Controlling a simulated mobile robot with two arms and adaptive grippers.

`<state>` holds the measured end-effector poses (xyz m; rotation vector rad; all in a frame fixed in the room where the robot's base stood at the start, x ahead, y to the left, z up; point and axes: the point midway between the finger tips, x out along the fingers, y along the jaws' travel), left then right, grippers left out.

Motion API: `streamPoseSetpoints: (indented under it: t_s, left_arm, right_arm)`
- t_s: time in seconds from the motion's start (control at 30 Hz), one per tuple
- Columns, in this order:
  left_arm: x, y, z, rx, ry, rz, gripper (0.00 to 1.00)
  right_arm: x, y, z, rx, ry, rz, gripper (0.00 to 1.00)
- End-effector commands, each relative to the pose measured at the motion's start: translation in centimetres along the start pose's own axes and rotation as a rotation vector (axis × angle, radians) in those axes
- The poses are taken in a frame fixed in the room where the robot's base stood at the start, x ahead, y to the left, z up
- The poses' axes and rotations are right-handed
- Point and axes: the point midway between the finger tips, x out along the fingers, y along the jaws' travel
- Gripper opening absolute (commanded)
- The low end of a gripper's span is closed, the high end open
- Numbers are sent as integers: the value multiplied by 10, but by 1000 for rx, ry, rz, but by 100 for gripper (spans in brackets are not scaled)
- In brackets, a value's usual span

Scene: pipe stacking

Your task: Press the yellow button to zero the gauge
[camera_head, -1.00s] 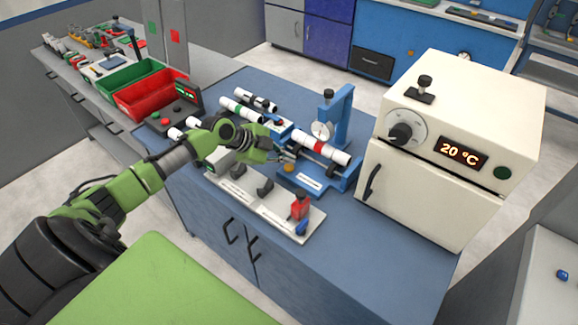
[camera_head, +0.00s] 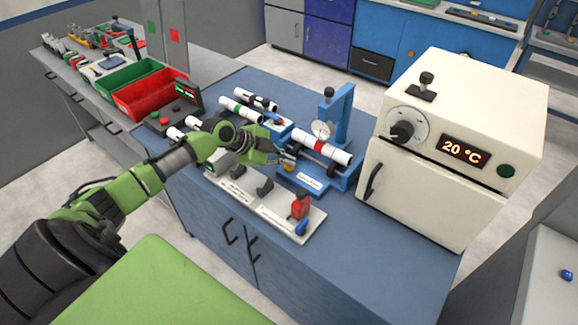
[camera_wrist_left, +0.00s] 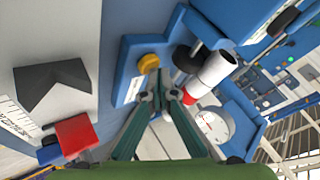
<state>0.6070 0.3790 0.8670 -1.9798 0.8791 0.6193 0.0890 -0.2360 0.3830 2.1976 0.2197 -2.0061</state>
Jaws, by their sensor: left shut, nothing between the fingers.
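The yellow button (camera_head: 289,168) is on the blue gauge stand (camera_head: 338,116), near the front of its base. It also shows in the left wrist view as a round yellow cap (camera_wrist_left: 149,62). The gauge (camera_head: 321,131) has a round white dial, which also shows in the wrist view (camera_wrist_left: 212,125); its reading is too small to tell. My left gripper (camera_head: 283,155) is shut and empty, close to the button. In the wrist view its fingertips (camera_wrist_left: 160,78) appear just beside the button; I cannot tell whether they touch it. My right gripper is not in view.
A white pipe with a red band (camera_head: 318,148) lies across the stand. A white fixture with a red clamp (camera_head: 299,204) is in front. More pipes (camera_head: 240,110) lie behind. A cream oven (camera_head: 440,190) reading 20 °C stands at the right.

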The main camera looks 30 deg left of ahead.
Motion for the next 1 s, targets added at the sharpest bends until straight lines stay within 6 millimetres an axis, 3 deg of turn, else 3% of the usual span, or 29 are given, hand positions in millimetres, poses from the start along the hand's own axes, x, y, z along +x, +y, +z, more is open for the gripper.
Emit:
streamPoseSetpoints:
  t_s: [0.53, 1.0]
  left_arm:
    - [5, 4, 4, 0, 0, 0, 0]
    - [0, 0, 0, 1, -1, 1, 0]
  right_arm:
    - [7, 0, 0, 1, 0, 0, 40]
    - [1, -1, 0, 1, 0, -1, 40]
